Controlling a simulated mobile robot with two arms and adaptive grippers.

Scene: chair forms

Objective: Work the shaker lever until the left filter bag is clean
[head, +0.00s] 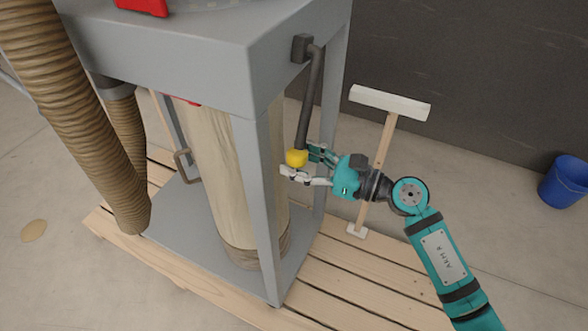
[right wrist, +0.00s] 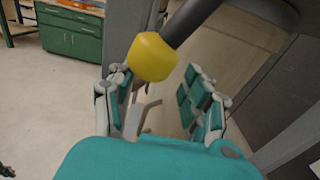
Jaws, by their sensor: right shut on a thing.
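The shaker lever (head: 310,100) is a dark bent bar hanging from a pivot on the right side of the grey frame. It ends in a yellow knob (head: 296,158). My right gripper (head: 303,164) is shut on this knob at the lever's lower end. In the right wrist view the yellow knob (right wrist: 152,57) stands at the two fingers. A beige cloth filter bag (head: 212,155) hangs inside the frame, partly hidden by the front post. I cannot tell how dusty it is. My left gripper is out of view.
The grey frame (head: 170,58) stands on a slatted wooden pallet (head: 345,290). Thick ribbed hoses (head: 65,110) run down its left side. A T-shaped wooden stick with a white head (head: 390,102) stands behind my right gripper. A blue bucket (head: 563,183) stands far right.

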